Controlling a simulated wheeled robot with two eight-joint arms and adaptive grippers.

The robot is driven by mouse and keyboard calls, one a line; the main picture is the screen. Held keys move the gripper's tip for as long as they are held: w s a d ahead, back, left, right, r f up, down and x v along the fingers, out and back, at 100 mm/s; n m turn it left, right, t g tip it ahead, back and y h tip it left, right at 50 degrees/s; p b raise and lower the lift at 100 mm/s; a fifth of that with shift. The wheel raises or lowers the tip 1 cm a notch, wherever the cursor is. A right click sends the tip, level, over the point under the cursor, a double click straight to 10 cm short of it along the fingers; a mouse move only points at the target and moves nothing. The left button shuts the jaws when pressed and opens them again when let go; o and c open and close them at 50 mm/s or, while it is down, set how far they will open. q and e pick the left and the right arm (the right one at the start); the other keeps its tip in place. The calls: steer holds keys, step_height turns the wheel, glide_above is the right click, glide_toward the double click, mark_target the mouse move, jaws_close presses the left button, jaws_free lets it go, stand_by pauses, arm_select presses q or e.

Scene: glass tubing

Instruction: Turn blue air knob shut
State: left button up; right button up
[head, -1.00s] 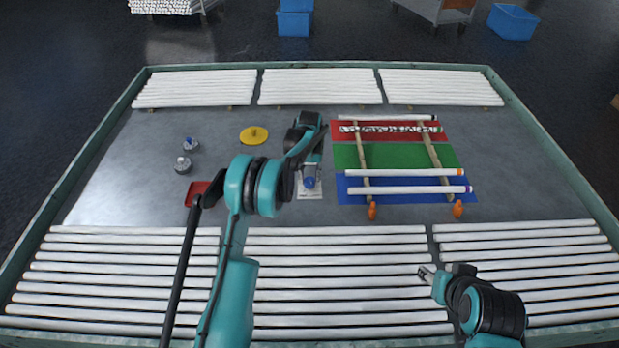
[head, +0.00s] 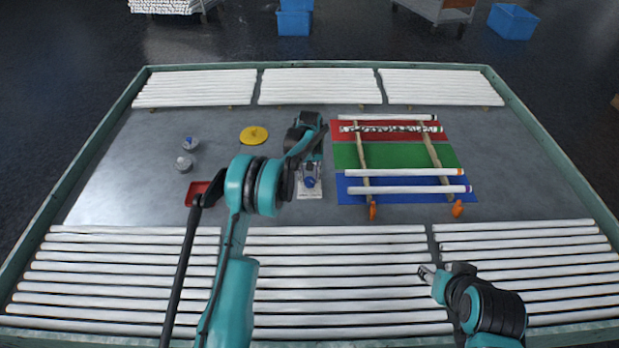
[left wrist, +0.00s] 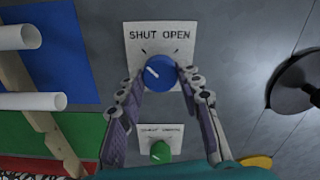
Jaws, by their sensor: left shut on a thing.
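The round blue knob (left wrist: 160,73) sits on a white plate (left wrist: 133,32) lettered SHUT on the left and OPEN on the right. Its white pointer line slants to the upper left, toward the mark under SHUT. My left gripper (left wrist: 162,78) is shut on the knob, one finger on each side.
A green knob (left wrist: 160,150) on a second white plate (left wrist: 147,131) lies behind the blue one. Tubes rest on wooden rails over red, green and blue mats (head: 347,155) to the right. A yellow disc (head: 254,134) and a red tray (head: 196,188) lie left.

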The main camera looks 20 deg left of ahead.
mark_target(310, 180)
arm_select(q)
steer(key=o, duration=1.2)
steer(key=shift+c, duration=0.2)
step_height(310, 180, up, 12)
